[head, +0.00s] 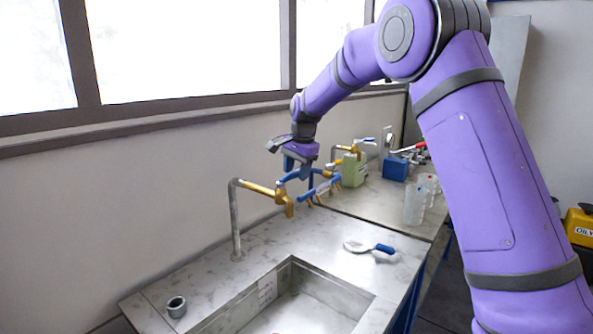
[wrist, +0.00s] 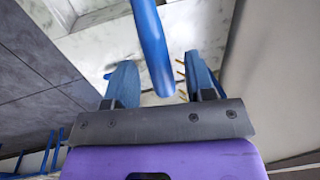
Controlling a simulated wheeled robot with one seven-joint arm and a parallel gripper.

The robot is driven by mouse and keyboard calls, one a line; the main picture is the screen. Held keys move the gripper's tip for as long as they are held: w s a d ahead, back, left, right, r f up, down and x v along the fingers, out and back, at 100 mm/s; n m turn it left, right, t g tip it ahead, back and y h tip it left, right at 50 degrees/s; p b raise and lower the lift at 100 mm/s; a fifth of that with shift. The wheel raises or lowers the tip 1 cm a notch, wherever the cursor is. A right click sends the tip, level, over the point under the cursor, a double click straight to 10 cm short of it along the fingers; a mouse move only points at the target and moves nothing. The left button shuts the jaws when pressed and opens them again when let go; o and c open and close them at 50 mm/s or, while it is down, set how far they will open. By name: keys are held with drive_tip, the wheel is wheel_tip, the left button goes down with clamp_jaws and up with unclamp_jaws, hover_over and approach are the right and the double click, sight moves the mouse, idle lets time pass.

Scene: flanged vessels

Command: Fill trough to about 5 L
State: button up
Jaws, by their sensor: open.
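The trough (head: 300,262) is a rectangular metal basin set into the marbled bench, with a small label on its inner wall. No water can be made out in it; its near part is cut off by the frame. A brass tap (head: 262,189) on a grey pipe stands behind it, its spout pointing down. My gripper (wrist: 160,62) is open. In the wrist view a blue lever (wrist: 150,35) reaches between its two blue fingers, with gaps visible on both sides. In the head view my gripper hangs beside the tap, and overlapping blue parts there are hard to tell apart.
A blue-handled round tool (head: 371,248) lies on the bench right of the trough. A grey cup-like fitting (head: 176,307) stands at the left. Clear bottles (head: 415,205), a green container (head: 353,170) and a blue box (head: 395,168) stand further back. The wall and window run close behind.

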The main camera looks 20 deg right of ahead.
clamp_jaws()
drive_tip(key=shift+s, duration=0.1)
idle(0.3)
drive_tip(key=s+m+h, duration=0.2)
drive_tip(key=s+m, duration=0.4)
drive_tip(key=m, duration=0.6)
drive_tip(key=shift+s+d, duration=0.15)
drive_tip(key=shift+s, duration=0.15)
drive_tip(key=shift+m, duration=0.3)
